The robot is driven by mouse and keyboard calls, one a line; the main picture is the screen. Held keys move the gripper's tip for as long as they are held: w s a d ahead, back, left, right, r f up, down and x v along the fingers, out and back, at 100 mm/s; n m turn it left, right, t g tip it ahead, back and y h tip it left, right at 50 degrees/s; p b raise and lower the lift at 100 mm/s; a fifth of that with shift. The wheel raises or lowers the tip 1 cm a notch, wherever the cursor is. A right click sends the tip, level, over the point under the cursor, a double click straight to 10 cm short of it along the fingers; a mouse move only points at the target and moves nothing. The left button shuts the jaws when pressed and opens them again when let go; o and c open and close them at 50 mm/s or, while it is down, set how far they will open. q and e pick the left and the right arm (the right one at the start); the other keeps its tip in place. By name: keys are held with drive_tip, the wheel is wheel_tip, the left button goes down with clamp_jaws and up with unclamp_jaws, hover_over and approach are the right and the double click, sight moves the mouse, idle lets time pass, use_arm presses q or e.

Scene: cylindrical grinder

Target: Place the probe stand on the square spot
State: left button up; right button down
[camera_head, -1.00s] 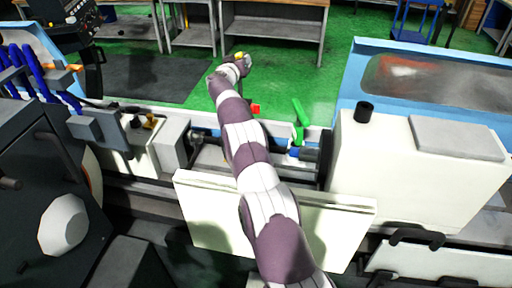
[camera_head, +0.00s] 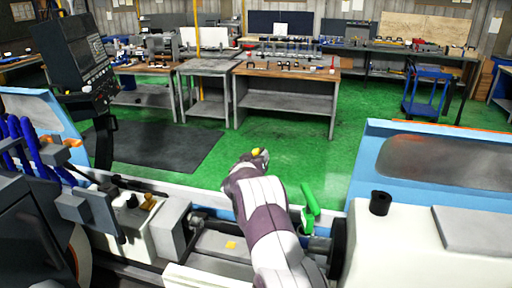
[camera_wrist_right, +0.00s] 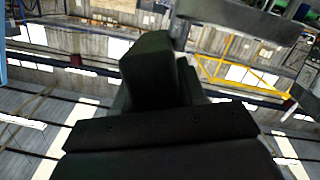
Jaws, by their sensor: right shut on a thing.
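My right arm reaches in from the bottom over the grinder, its wrist (camera_head: 250,165) above the far side of the bed. The fingers are hidden in that view. In the right wrist view my dark gripper (camera_wrist_right: 165,55) is shut on a grey piece (camera_wrist_right: 240,18), which looks like the probe stand. Only part of it shows, and it is held up against the ceiling. A small yellow square (camera_head: 230,245), probably the square spot, lies on the grinder bed, left of my forearm. My left gripper is not in view.
A green lever (camera_head: 309,199) stands right of my forearm. The white housing (camera_head: 400,250) is at the right, and a grey block (camera_head: 166,228) at the left. Blue hoses (camera_head: 25,145) are at far left. Green floor and workbenches (camera_head: 285,85) lie beyond.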

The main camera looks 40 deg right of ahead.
drive_tip(key=s+a, duration=0.1)
drive_tip(key=s+f+p, duration=0.1)
drive_tip(key=shift+s+a, duration=0.35)
drive_tip(key=shift+s, duration=0.05)
drive_tip(key=shift+s+a+f, duration=0.1)
drive_tip(key=shift+s+a, duration=0.05)
wheel_tip(320, 180, down, 4)
drive_tip(key=shift+r+p, duration=0.2)
drive_tip(key=shift+p, duration=1)
drive_tip(key=shift+w+d+f, duration=0.2)
drive_tip(key=shift+f, duration=0.1)
drive_tip(key=c, duration=1)
unclamp_jaws()
drive_tip(key=shift+s+a+f, duration=0.1)
drive_tip(key=shift+s+f, duration=0.05)
drive_tip(key=shift+f, duration=0.1)
drive_tip(key=o, duration=0.4)
drive_tip(key=shift+s+a+r, duration=0.1)
drive_tip(key=shift+c, duration=0.2)
drive_tip(key=b+v, duration=0.4)
drive_tip(key=v, duration=0.8)
drive_tip(key=shift+b, duration=0.3)
